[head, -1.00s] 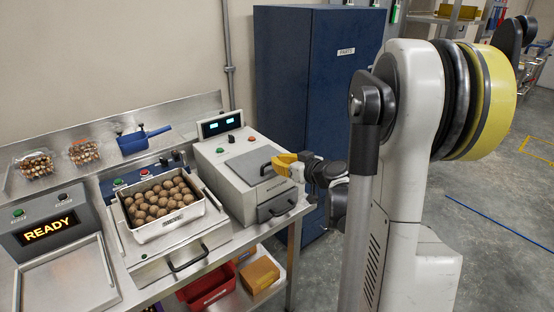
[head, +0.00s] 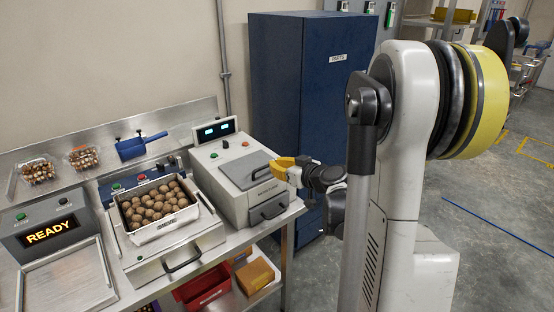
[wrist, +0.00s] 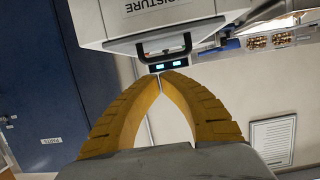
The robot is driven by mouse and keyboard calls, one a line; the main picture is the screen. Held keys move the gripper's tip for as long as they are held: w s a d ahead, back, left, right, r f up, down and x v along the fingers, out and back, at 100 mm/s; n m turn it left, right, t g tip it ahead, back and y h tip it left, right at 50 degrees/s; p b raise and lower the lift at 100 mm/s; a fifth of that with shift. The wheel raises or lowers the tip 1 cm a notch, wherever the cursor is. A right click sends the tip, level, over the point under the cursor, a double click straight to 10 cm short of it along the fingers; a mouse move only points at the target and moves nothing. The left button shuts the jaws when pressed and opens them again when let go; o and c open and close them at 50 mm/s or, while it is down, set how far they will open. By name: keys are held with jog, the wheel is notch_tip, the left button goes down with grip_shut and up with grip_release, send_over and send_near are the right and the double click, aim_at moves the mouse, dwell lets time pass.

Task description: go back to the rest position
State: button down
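My gripper (head: 272,162) is at the upper right of the grey moisture tester (head: 242,175) in the head view, by the lid handle. In the wrist view its two yellow fingers (wrist: 160,76) meet at the tips with nothing between them. The moisture tester (wrist: 140,18) shows beyond the fingertips there, upside down, with its black handle and two lit displays. I cannot tell from the head view how far the fingers are from the tester. My arm's upper part stands at the right of the head view.
A white tray of brown round items (head: 137,232) sits on a device at the bench's middle. A READY display (head: 50,232) is at the left. Two filled clamshells (head: 38,172) and a blue scoop (head: 141,145) lie behind. A blue cabinet (head: 300,90) stands beyond my gripper; floor at the right is open.

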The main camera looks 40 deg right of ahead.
jog(key=s+f, duration=0.4)
jog(key=f, duration=0.2)
jog(key=s+a+r+g+y, duration=0.1)
jog(key=s+a+r+g, duration=0.1)
jog(key=a, duration=0.7)
jog(key=s+a+r+g+y, duration=0.1)
jog(key=a+r+g, duration=0.15)
jog(key=a, duration=0.55)
jog(key=s+a+r+g+h, duration=0.1)
jog(key=s+a, duration=0.3)
jog(key=s, duration=0.3)
jog(key=s+a+r+g+h, duration=0.1)
jog(key=s+a, duration=0.3)
jog(key=s, duration=0.4)
jog(key=shift+s+a+r+g, duration=0.3)
jog(key=shift+a+g, duration=0.05)
jog(key=shift+g, duration=0.2)
